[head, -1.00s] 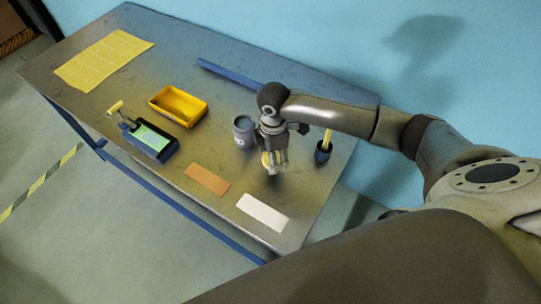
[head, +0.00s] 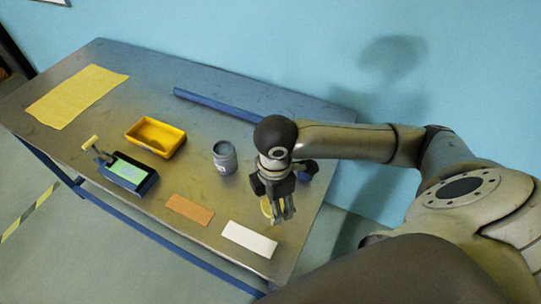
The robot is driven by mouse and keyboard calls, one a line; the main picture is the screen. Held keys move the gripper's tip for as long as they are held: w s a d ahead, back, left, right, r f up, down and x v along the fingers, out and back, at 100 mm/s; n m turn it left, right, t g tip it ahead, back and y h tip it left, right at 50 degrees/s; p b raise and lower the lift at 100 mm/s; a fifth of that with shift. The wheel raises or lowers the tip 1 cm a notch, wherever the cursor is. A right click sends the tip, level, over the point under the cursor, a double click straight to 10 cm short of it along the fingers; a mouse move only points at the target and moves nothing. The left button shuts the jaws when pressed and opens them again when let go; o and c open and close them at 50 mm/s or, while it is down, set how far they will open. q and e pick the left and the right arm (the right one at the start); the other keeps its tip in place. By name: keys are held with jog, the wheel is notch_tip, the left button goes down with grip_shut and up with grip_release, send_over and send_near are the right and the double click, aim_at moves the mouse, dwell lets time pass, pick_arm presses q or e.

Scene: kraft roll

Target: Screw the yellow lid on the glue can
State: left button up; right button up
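The glue can (head: 225,158) is a small grey-blue can standing upright on the table, its top uncovered. My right gripper (head: 280,214) points down to the right of the can, over the table's right part. The yellow lid (head: 266,207) shows at its fingers, partly hidden by them. The lid appears held between the fingers, apart from the can. The exact grip and the height above the table are hard to judge. My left gripper is not in view.
A white card (head: 249,239) and a brown card (head: 189,209) lie near the front edge. A yellow tray (head: 155,137), a dark device with a green top (head: 128,173), a yellow sheet (head: 77,95) and a blue bar (head: 215,105) are also on the table.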

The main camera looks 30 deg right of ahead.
aim_at(265, 201)
dwell(0.5)
jog(key=r+m, duration=0.1)
jog(key=m, duration=0.1)
jog(key=w+r+m, duration=0.1)
jog(key=shift+w+a+r+m, duration=0.1)
jog(key=shift+a+m, duration=0.3)
jog(key=m, duration=0.1)
jog(key=r+m, duration=0.2)
jog(key=m, duration=0.1)
jog(key=shift+w+a+r, duration=0.1)
jog(key=shift+w+a, duration=0.2)
jog(key=shift+w, duration=0.1)
jog(key=shift+w+a+r+m+b, duration=0.15)
jog(key=shift+r+m, duration=0.6)
jog(key=shift+m, duration=0.7)
jog(key=shift+w+a+r+m+b, duration=0.1)
jog(key=shift+r+m, duration=0.7)
jog(key=shift+m, duration=0.6)
jog(key=shift+w+a+r+m+b, duration=0.15)
jog(key=shift+r+m, duration=0.6)
jog(key=shift+m, duration=0.7)
jog(key=shift+d, duration=0.1)
